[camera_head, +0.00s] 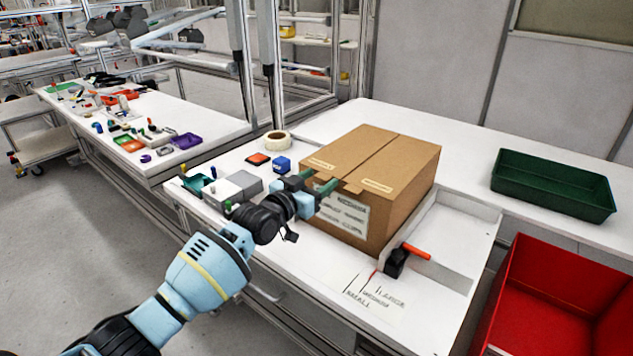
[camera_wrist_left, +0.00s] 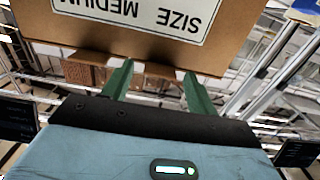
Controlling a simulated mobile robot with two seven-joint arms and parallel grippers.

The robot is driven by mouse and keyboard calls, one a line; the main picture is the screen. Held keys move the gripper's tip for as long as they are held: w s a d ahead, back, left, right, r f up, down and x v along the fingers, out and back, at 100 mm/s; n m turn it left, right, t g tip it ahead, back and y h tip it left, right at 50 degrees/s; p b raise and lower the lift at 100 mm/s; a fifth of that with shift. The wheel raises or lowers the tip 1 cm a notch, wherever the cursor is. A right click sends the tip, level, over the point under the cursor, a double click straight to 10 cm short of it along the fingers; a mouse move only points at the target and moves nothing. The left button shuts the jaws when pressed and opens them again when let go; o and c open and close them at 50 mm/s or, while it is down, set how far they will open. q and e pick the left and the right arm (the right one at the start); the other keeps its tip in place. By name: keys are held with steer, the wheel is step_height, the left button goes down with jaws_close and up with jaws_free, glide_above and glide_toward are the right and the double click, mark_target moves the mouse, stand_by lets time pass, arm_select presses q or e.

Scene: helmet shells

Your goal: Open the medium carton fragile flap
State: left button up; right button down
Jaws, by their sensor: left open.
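The cardboard carton (camera_head: 408,190) stands on the white bench. Its two top flaps lie flat, meeting at a middle seam. Each flap bears a small pale label too small to read, and small tabs stick out at the front top edge. The wrist view shows the carton (camera_wrist_left: 232,50) upside down, with a white label (camera_wrist_left: 145,14) reading "SIZE MEDIUM". My left gripper (camera_head: 325,184) is at the front top edge, its green fingers apart. In the wrist view, a cardboard tab (camera_wrist_left: 160,70) shows between the fingers; contact cannot be told. My right gripper is out of view.
A green tray (camera_head: 553,187) and a red bin (camera_head: 545,300) are farther right.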

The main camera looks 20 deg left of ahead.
arm_select(q)
jaws_close()
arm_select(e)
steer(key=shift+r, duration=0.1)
arm_select(q)
steer(key=shift+r, duration=0.15)
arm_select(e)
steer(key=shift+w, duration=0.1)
